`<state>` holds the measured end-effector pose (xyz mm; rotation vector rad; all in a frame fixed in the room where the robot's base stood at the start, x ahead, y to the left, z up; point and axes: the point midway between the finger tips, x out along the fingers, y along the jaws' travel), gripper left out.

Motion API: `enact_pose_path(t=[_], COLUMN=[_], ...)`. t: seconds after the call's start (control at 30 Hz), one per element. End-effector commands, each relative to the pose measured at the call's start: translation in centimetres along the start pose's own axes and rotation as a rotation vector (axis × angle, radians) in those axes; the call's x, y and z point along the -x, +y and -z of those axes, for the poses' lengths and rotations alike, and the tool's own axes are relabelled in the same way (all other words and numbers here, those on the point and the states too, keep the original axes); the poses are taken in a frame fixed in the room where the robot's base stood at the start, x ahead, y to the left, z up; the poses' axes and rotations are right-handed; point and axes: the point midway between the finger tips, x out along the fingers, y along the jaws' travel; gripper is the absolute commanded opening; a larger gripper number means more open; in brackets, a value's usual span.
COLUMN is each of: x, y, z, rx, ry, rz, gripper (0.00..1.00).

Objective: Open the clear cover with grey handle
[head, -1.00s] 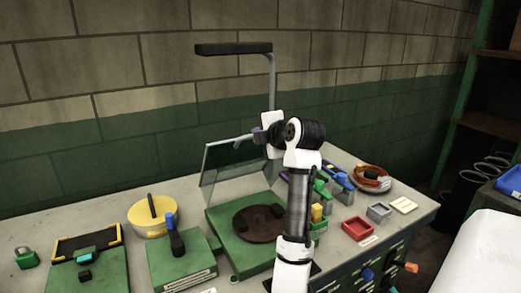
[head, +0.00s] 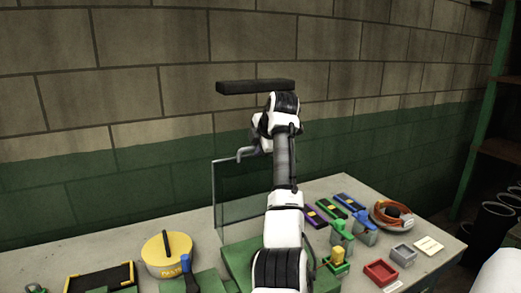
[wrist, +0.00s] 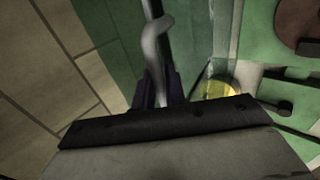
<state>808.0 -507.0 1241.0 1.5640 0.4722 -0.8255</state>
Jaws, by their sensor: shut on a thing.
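The clear cover (head: 228,212) stands nearly upright at the rear of its green base (head: 238,262); my arm hides its right side. Its grey handle (head: 245,153) sticks out at the cover's upper part, and it also shows as a curved grey bar in the wrist view (wrist: 152,48). My gripper (head: 259,147) is at the handle, high above the base. In the wrist view, the dark fingers (wrist: 158,88) are shut around the handle's lower part. The exact contact is partly hidden.
A dark lamp head (head: 255,87) hangs just above my wrist. A yellow round container (head: 166,256) stands left of the base. Colored blocks, a red tray (head: 380,272) and a grey tray (head: 403,252) lie to the right. The wall is close behind.

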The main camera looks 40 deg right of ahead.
Motion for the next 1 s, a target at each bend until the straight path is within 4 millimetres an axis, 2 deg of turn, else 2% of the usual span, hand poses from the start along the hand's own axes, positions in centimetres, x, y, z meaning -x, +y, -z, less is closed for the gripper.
enact_pose_path(t=[0.1, 0.67, 0.7, 0.8, 1.0], x=[-0.52, -0.80, -0.80, -0.75, -0.68], y=[0.04, 0.19, 0.19, 0.24, 0.29], z=[-0.01, -0.02, -0.02, -0.02, -0.01], rx=[-0.004, -0.004, -0.004, -0.003, -0.002], ry=[0.002, 0.002, 0.002, 0.002, 0.002], rz=[0.023, 0.035, 0.035, 0.034, 0.032], gripper=[0.00, 0.00, 0.16, 0.29, 0.30])
